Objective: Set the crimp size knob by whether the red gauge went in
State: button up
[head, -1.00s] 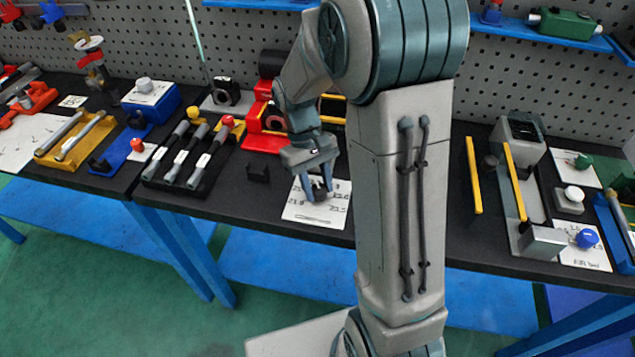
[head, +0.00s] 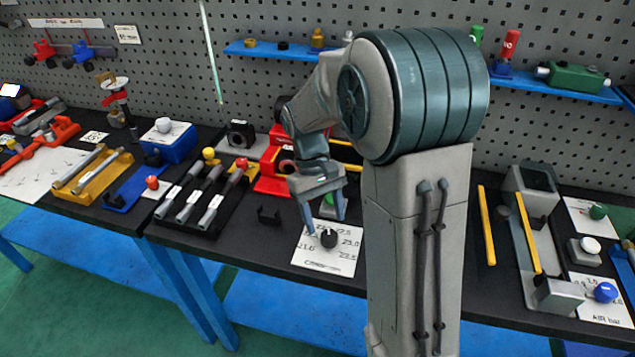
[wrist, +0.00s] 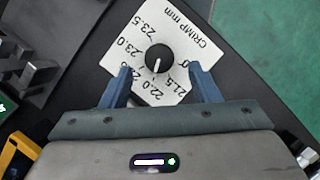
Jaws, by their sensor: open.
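The crimp size knob (head: 329,238) is black and round, on a white card (head: 345,262) marked with sizes at the bench's front edge. In the wrist view the knob (wrist: 160,58) has a white pointer line aimed towards the card's lower edge, near the 22.0 mark. My gripper (head: 324,220) is open and empty, just above the knob, its blue fingers apart on either side of it in the wrist view.
A small black clip (head: 269,215) stands between rack and card. A red fixture (head: 271,184) is behind my gripper. A blue box with a white knob (head: 168,142) stands at left. Yellow bars and a grey vise-like stand (head: 535,180) are at right.

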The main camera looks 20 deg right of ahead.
jog(key=v, duration=0.9)
jog(key=shift+w+r, duration=0.2)
jog(key=shift+r, duration=0.1)
jog(key=shift+a, duration=0.1)
jog(key=s+d+m+t+y+p, duration=0.1)
jog(key=s+m+t, duration=0.2)
jog(key=s+t, duration=0.4)
jog(key=shift+s+d+f, duration=0.2)
jog(key=shift+s+f, duration=0.25)
jog(key=shift+s, duration=4.2)
